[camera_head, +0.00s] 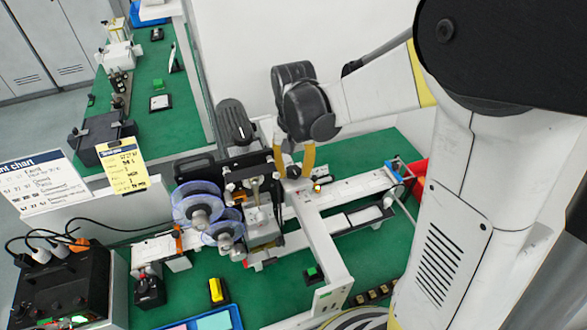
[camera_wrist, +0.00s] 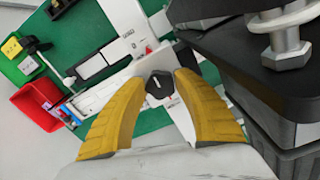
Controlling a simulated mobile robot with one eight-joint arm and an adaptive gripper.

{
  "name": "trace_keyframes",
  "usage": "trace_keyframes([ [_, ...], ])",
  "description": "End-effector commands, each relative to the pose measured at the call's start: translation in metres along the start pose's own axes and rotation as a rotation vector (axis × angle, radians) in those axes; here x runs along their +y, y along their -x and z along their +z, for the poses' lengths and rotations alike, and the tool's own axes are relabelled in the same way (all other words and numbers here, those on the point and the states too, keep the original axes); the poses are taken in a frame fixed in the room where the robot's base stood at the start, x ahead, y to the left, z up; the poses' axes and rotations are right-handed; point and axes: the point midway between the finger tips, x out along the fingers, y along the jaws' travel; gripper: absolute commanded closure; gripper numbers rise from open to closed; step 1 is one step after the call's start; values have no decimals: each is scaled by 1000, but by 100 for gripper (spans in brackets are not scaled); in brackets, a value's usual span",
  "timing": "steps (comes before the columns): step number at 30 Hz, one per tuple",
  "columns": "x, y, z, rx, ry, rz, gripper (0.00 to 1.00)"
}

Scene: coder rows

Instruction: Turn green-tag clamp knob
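A dark knob (camera_wrist: 158,88) with a pale pointer line sits on a white bar (camera_wrist: 152,62) in the wrist view. My gripper (camera_wrist: 161,72) has two yellow fingers spread apart, one on each side of the knob, with a visible gap to it on both sides. In the head view my gripper (camera_head: 294,158) points down over the coder machine, and the dark knob (camera_head: 294,172) shows between its fingertips. I cannot make out a green tag beside this knob.
A dark block with a metal bolt (camera_wrist: 286,45) stands close to the right finger. Clear film reels (camera_head: 198,208) are left of my gripper. A red bin (camera_wrist: 38,103) and a yellow-and-black block (camera_head: 217,290) rest on the green bench (camera_head: 185,302).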

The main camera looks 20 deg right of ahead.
Motion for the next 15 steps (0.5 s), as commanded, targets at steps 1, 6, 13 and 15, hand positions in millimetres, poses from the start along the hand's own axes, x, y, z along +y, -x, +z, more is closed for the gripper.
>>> trace_keyframes([
  [1, 0, 0, 0, 0, 0, 0, 48],
  [6, 0, 0, 0, 1, 1, 0, 45],
  [13, 0, 6, 0, 2, 1, 0, 45],
  [15, 0, 15, 0, 2, 1, 0, 45],
])
